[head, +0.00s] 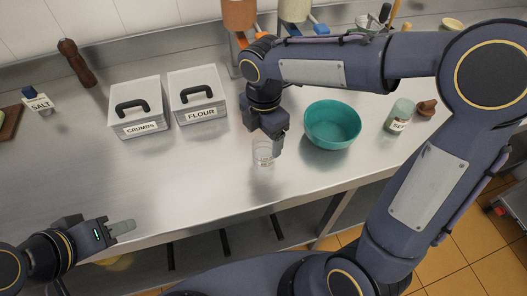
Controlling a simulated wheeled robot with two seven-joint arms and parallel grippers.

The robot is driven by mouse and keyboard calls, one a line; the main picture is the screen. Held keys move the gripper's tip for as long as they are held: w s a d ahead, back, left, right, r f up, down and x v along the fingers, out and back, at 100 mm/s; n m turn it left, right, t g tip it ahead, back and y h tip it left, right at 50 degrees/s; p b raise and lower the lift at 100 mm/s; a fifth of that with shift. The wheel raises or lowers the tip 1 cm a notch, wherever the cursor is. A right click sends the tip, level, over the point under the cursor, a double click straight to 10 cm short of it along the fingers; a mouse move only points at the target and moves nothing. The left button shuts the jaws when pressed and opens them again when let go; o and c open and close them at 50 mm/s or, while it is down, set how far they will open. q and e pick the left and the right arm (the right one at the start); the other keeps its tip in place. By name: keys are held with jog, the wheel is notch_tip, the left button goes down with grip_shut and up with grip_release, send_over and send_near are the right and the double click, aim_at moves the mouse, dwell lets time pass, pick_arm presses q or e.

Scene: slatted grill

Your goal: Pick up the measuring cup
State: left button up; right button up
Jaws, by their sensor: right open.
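The measuring cup (262,155) is a small clear vessel with faint markings, upright on the steel counter in the head view. My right gripper (277,145) comes down from above, its fingers at the cup's right side and rim. The gripper is open, and it hides part of the cup's upper right. I cannot tell whether a finger touches the cup. My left gripper (122,227) is at the lower left, near the counter's front edge and far from the cup. Its fingers overlap in this view, so its opening cannot be told.
A teal bowl (332,141) stands just right of the cup. The crumbs box (138,117) and flour box (197,106) stand to the left. A salt jar (38,103), a pepper mill (77,63) and a green-lidded jar (399,117) are farther off. The counter's front left is clear.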

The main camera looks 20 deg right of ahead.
aim_at(263, 147)
jog(key=f, duration=0.7)
jog(key=shift+s+f, duration=0.2)
jog(key=shift+f, duration=0.1)
jog(key=c, duration=1.1)
jog(key=shift+r, duration=0.5)
notch_tip(263, 147, up, 2)
jog(key=shift+r, duration=0.2)
jog(key=s+d+r+b, duration=0.1)
jog(key=s+d+r, duration=0.3)
jog(key=s+r, duration=0.5)
jog(key=s, duration=0.4)
jog(key=shift+s+r, duration=0.2)
jog(key=shift+r, duration=0.1)
